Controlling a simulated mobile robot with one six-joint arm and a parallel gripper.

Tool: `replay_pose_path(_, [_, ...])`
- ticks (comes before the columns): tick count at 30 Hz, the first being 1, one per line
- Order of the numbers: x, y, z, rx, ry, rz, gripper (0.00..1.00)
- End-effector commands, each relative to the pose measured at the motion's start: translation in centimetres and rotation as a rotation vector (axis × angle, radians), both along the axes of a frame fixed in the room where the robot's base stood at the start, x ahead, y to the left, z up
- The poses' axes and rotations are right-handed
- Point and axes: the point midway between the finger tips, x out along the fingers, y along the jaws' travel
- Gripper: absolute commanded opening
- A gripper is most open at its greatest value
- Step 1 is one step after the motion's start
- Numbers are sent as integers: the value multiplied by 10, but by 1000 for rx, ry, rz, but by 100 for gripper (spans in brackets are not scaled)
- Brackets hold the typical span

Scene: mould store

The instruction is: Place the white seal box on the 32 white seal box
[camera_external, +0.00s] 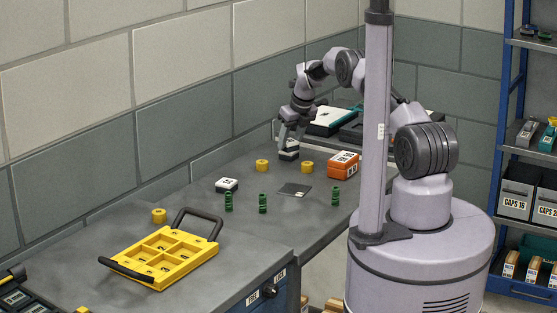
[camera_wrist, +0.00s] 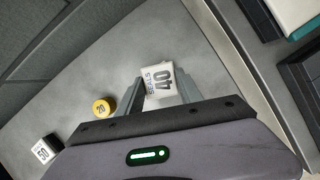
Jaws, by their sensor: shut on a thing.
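A white box (camera_wrist: 160,82) printed SEALS 40 is between the two fingers of my gripper (camera_wrist: 159,92) in the wrist view; my gripper is shut on it. In the external view my gripper (camera_external: 288,146) is low over the far part of the grey bench, with the held box (camera_external: 288,155) at its fingertips. Whether the box touches the bench is hard to tell. Another white-topped box with dark sides (camera_external: 227,184) sits on the bench to the left and nearer. It also shows at the lower left of the wrist view (camera_wrist: 43,150); its number is not clearly readable.
Yellow round pieces (camera_external: 262,165) (camera_external: 307,166) stand near my gripper. A yellow divided tray (camera_external: 143,279) lies nearer. Dark trays (camera_external: 330,121) are behind, beside the wall.

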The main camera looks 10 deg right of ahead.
Motion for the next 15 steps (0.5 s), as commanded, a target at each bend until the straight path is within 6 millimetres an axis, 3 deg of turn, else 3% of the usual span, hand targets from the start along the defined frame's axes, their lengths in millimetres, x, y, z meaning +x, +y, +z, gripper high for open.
replay_pose_path(1, [0,0,-3,0,0,0,45])
replay_pose_path(4, [0,0,-1,0,0,0,64])
replay_pose_path(15, [0,0,5,0,0,0,65])
